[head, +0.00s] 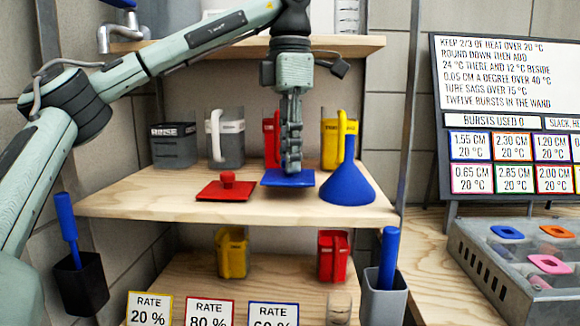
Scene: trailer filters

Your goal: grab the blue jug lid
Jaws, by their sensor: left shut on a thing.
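The blue jug lid (288,179) is a flat blue square on the middle wooden shelf, between a red lid and a blue funnel. My left gripper (291,165) comes down from above, pointing downward, and is shut on the middle of the blue lid. The fingers hide the lid's knob. I cannot tell whether the lid is resting on the shelf or slightly raised. My right gripper is not in view.
The red lid (226,188) lies just left, and the blue funnel (347,185) stands close at the right. Behind are a grey bin (173,148), a clear jug (226,140), a red jug (270,140) and a yellow jug (335,135). An upper shelf (225,50) overhangs behind.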

